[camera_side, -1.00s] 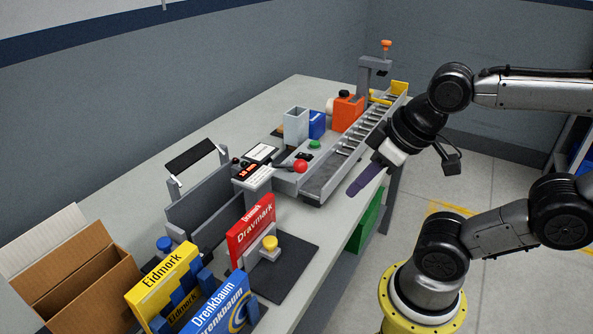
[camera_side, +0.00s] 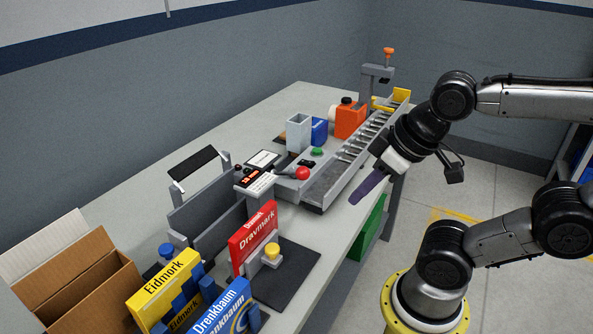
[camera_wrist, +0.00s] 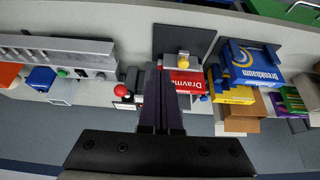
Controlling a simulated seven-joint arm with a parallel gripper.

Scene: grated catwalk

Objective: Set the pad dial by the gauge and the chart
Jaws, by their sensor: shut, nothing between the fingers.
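My gripper (camera_side: 356,199) has dark purple fingers, shut and empty. It hangs in the air near the bench's front edge, right of the conveyor and apart from everything. In the wrist view the fingers (camera_wrist: 157,70) point toward the bench. A yellow knob (camera_side: 272,249) on a grey block stands on the dark mat, beside the red Dravmark box (camera_side: 253,238). A blue knob (camera_side: 166,250) sits left of the grey plates. A panel (camera_side: 254,180) has a red lit display and keys, too small to read. A white card (camera_side: 263,159) lies behind it. I cannot tell which knob is the pad dial.
A red-ball lever (camera_side: 302,173) and green button (camera_side: 317,152) sit beside the conveyor (camera_side: 335,180). An orange block (camera_side: 350,121) stands farther back. Yellow Eidmork (camera_side: 168,287) and blue Drenkbaum (camera_side: 224,308) boxes and an open carton (camera_side: 75,285) fill the near end.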

